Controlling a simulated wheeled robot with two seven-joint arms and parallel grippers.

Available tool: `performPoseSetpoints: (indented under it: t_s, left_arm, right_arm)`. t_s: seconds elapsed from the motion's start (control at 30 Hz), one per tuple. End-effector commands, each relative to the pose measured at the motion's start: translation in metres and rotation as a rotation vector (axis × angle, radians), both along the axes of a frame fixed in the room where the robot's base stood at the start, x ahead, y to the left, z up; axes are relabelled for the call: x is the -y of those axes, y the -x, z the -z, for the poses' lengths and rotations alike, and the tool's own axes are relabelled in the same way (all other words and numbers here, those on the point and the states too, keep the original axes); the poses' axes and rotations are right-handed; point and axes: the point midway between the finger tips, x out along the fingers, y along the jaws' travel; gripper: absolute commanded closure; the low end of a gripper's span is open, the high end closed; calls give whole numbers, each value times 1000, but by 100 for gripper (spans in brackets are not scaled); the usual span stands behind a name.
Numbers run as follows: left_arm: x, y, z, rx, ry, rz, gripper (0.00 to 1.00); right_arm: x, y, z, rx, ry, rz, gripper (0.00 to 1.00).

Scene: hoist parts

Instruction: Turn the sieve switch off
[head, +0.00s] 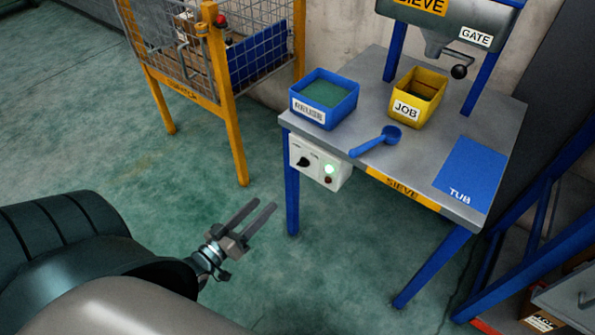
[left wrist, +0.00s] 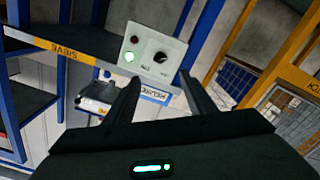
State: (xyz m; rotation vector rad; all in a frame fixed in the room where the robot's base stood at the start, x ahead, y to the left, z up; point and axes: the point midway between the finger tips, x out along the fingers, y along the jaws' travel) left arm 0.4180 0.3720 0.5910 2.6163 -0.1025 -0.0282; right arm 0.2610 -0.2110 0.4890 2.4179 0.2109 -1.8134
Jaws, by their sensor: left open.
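The sieve switch is a black rotary knob (head: 304,162) on a pale control box (head: 333,178) fixed to the front left of the sieve table (head: 470,125). A green lamp (head: 329,169) on the box is lit, with a small red button or lamp below it. The left wrist view shows the box upside down, with the knob (left wrist: 160,58) and the lit green lamp (left wrist: 130,57). My left gripper (head: 256,212) is open and empty, in front of and below the box, apart from it. In the left wrist view its fingers point towards the box. My right gripper is not in view.
On the table stand a blue bin (head: 324,98) of green material, a yellow JOB bin (head: 417,97), a blue scoop (head: 376,141) and a blue TUB mat (head: 472,172). A yellow-framed wire cage (head: 216,95) stands left of the table. The floor between is clear.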

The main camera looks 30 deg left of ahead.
Motion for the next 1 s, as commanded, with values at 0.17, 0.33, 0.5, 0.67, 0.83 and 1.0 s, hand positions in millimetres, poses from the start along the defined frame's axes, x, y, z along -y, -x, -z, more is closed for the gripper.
performPoseSetpoints:
  t_s: [0.17,0.33,0.5,0.67,0.83,1.0]
  left_arm:
    - [2,-20,-1,4,0,0,50]
    - [4,-47,-1,5,-1,0,50]
    - [6,-78,-1,4,0,0,50]
    - [8,-107,-1,4,1,0,50]
    - [11,-135,-1,2,1,0,50]
    - [12,-155,0,1,1,-1,50]
  right_arm:
    - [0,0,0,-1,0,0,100]
    - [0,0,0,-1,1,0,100]
    - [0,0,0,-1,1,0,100]
    - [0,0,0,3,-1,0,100]
    - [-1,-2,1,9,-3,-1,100]
    - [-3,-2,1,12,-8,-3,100]
